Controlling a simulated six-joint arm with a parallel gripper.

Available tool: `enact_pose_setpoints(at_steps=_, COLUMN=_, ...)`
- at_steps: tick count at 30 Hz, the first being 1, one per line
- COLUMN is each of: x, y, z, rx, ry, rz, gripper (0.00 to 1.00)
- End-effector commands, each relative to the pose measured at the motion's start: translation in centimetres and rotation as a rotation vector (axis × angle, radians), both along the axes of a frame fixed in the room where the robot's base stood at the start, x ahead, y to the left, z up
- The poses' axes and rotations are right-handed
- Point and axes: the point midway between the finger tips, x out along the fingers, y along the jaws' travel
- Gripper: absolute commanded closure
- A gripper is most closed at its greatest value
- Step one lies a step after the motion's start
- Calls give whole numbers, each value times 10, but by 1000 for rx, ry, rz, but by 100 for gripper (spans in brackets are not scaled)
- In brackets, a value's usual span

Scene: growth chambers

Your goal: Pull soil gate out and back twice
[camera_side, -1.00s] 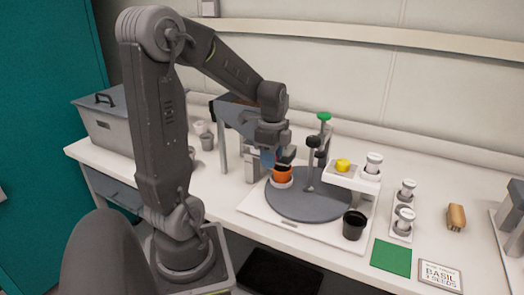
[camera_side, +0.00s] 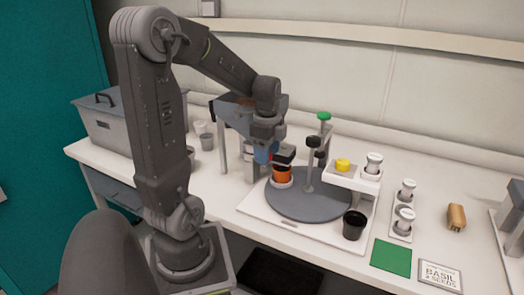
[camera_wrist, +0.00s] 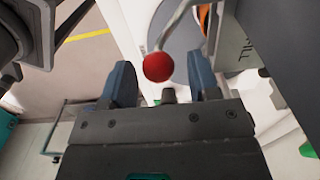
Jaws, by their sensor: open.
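A round red knob (camera_wrist: 158,67) on a bent pale rod shows in the wrist view; I take it to be the soil gate's handle. My gripper (camera_wrist: 160,80) is open, its two blue fingers on either side of the knob in the picture. I cannot tell whether the knob lies fully between them or just beyond, and no finger visibly touches it. In the side view my gripper (camera_side: 265,153) is beside the grey hopper stand (camera_side: 223,140), left of and near the orange pot (camera_side: 282,175). The gate itself is hidden behind my arm there.
The orange pot stands on the grey round turntable (camera_side: 310,205), close to my fingers. A black pot (camera_side: 354,225), a white raised shelf (camera_side: 345,180) and a green square (camera_side: 391,257) lie to the right. A grey bin (camera_side: 105,125) stands at the left.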

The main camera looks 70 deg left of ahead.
Motion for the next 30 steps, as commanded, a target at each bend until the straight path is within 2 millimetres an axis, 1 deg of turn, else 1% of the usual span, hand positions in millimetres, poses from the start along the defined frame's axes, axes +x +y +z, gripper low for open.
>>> enact_pose_setpoints(at_steps=3, x=0, y=0, z=12, rx=1, ry=-1, rz=0, gripper=45)
enact_pose_setpoints(at_steps=19, x=0, y=0, z=62, rx=1, ry=-1, rz=0, gripper=45)
enact_pose_setpoints(at_steps=24, x=0, y=0, z=69, rx=-1, ry=1, rz=0, gripper=45)
enact_pose_setpoints(at_steps=30, x=-1, y=-1, z=69, rx=-1, ry=1, rz=0, gripper=45)
